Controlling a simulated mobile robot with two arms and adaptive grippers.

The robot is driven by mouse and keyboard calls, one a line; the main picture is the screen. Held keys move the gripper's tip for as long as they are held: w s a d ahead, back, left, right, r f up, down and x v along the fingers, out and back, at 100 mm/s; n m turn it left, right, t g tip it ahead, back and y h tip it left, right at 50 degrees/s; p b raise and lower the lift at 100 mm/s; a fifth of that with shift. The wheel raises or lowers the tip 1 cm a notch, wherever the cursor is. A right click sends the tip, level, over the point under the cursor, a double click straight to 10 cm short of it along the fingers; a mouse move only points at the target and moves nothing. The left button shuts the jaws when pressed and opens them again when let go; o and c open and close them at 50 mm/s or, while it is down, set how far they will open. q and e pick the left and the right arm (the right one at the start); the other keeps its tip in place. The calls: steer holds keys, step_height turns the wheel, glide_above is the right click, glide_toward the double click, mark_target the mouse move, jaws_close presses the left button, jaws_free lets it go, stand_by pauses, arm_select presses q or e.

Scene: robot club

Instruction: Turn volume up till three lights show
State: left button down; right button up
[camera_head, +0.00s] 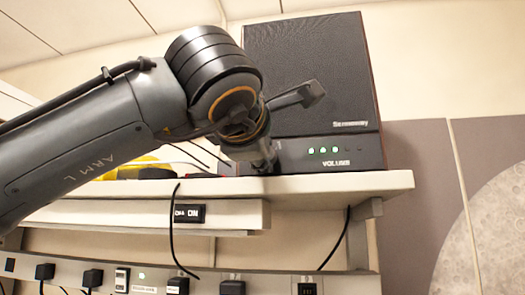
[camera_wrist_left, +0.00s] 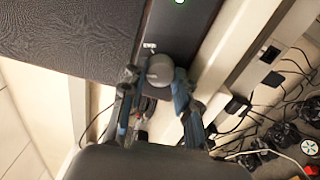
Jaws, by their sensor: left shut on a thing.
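The black speaker (camera_head: 312,75) stands on a shelf, with a front panel marked VOLUME (camera_head: 336,162). My left gripper (camera_head: 265,160) is at the panel's left end. In the wrist view its fingers (camera_wrist_left: 157,80) are shut around the round grey volume knob (camera_wrist_left: 160,66). The knob is hidden behind the gripper in the head view. My right gripper is not in view.
The white shelf (camera_head: 370,182) ends just right of the speaker. A yellow object (camera_head: 130,168) lies behind my left arm. Below are an ON switch (camera_head: 190,213), hanging cables and a strip of sockets and plugs (camera_head: 260,284). The wrist view shows tangled cables (camera_wrist_left: 265,130).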

arm_select(q)
steer(key=c, duration=1)
jaws_free()
steer(key=shift+s, duration=0.1)
steer(key=s+a, duration=0.1)
steer(key=s, duration=0.6)
steer(key=shift+s+a, duration=0.25)
steer(key=shift+s, duration=0.1)
